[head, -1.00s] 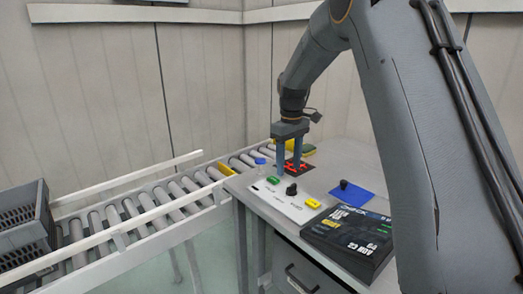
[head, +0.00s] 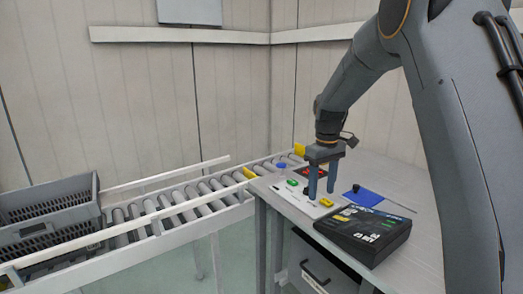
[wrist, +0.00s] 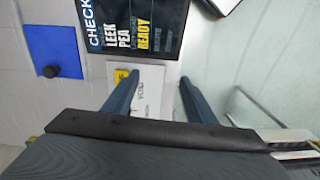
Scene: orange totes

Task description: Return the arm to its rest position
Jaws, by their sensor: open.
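My gripper (head: 321,187) hangs from my arm, pointing down over the white control panel (head: 291,198) on the grey table. Its two fingers are apart with nothing between them. In the wrist view my gripper (wrist: 158,90) also shows spread fingers, with the white panel (wrist: 150,88) and part of a yellow button visible between them. I cannot tell how high the fingertips are above the panel.
A black checklist device (head: 363,232) lies at the table's front edge beside a blue pad (head: 363,196) with a dark knob. A roller conveyor (head: 190,197) runs left to a grey crate (head: 48,232). Table space behind the pad is clear.

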